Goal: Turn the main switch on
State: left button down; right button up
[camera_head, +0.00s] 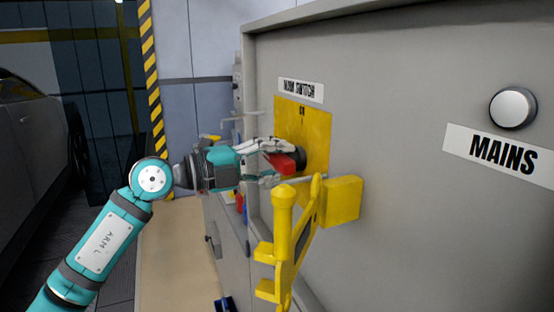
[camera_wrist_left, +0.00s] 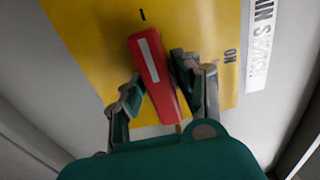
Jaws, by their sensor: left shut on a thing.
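The main switch's red handle (camera_head: 285,163) sits on a yellow plate (camera_head: 318,126) on the grey cabinet, under a "MAIN SWITCH" label (camera_head: 301,90). My left gripper (camera_head: 272,160) is at the handle, with its fingers closed around it. In the left wrist view the red handle (camera_wrist_left: 151,68) lies between the two fingers. Its white-striped end points toward a short black mark (camera_wrist_left: 142,15) on the plate, not at the "ON" lettering (camera_wrist_left: 230,56) to the right. Part of the handle and the dial behind it are hidden by the fingers. My right gripper is not in view.
A yellow lever-like fitting (camera_head: 300,230) with a block stands out from the cabinet just below and right of the switch. A round white button (camera_head: 513,108) sits above a "MAINS" label (camera_head: 500,152) at the right. A dark car (camera_head: 35,130) stands at the left.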

pick_arm(q)
jog(key=shift+m, duration=0.3)
jog(key=m+b, duration=0.1)
jog(key=m, duration=0.1)
jog(key=shift+m+b, duration=0.35)
jog(key=shift+m, duration=0.05)
jog(key=m+b, duration=0.1)
jog(key=m, duration=0.1)
jog(key=m+b, duration=0.2)
jog(key=m, duration=0.1)
jog(key=shift+s+d+r, duration=0.1)
jog(key=shift+s, duration=0.1)
jog(key=m+b, duration=0.1)
jog(key=m, duration=0.1)
jog(key=m+b, duration=0.2)
jog(key=m, duration=0.1)
jog(key=shift+s+d+r, duration=0.1)
jog(key=shift+s, duration=0.05)
jog(key=shift+s+d+r+m+b, duration=0.1)
jog(key=shift+m+b, duration=0.5)
jog(key=shift+m, duration=0.55)
jog(key=shift+s+m+b, duration=0.1)
jog(key=shift+m+b, duration=0.5)
jog(key=shift+m, duration=0.55)
